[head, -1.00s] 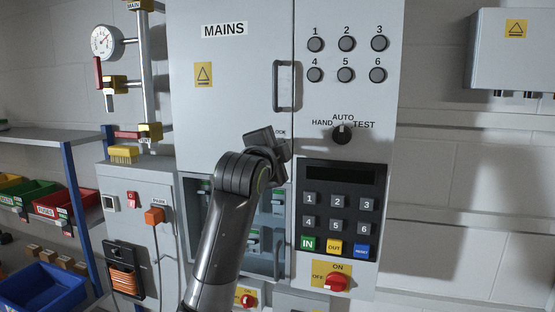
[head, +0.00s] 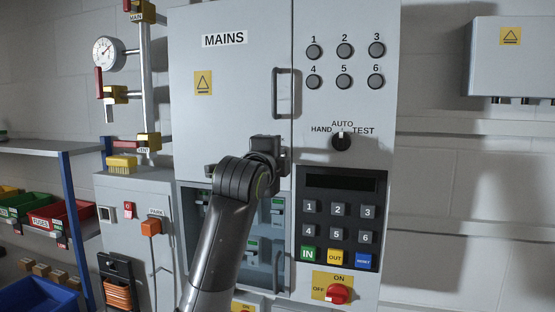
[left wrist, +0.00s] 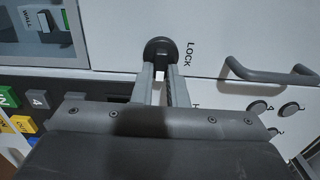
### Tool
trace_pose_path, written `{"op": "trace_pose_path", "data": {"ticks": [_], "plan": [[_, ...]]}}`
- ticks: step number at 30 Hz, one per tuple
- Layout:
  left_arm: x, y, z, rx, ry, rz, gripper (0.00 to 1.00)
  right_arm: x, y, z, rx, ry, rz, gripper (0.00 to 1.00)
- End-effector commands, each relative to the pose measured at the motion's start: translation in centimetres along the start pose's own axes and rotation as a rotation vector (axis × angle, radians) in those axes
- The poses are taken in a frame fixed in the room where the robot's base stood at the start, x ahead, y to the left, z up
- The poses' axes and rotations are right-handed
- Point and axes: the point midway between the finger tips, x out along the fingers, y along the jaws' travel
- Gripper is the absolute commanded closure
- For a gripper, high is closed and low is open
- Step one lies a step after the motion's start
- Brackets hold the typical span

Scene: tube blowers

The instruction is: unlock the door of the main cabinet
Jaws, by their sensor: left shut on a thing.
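The main cabinet (head: 235,110) is grey and its MAINS door is closed, with a dark handle (head: 288,93) at its right edge. My left gripper (head: 268,150) is at the door's lower right corner and hides the lock in the head view. In the left wrist view the round dark lock knob (left wrist: 160,46) sits beside the word LOCK. The fingers of my left gripper (left wrist: 161,72) are shut on its grip bar. The door handle also shows in the left wrist view (left wrist: 270,75). My right gripper is not in view.
Right of the door is a panel with round buttons, a HAND/AUTO/TEST selector (head: 341,141), a keypad (head: 340,215) and a red switch (head: 338,294). Below the door is a recessed breaker bay (head: 265,245). A shelf with bins (head: 60,222) and pipework stand left.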

Motion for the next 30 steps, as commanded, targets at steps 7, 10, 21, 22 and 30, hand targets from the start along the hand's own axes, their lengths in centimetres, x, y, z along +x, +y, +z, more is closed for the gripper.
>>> {"op": "trace_pose_path", "data": {"ticks": [7,10,21,22,30], "plan": [[0.0,0.1,0.0,0.001,-0.001,0.003,0.74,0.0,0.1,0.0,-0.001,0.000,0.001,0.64],[0.0,0.1,0.0,0.000,-0.001,0.002,0.65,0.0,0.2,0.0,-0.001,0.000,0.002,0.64],[-0.6,0.1,0.0,0.000,0.000,-0.002,0.65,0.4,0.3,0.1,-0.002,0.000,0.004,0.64],[-0.8,0.1,0.0,0.000,0.000,-0.002,0.65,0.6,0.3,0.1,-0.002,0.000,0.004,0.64],[-5.2,0.4,0.0,0.000,0.000,-0.005,0.65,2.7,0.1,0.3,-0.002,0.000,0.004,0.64]]}}
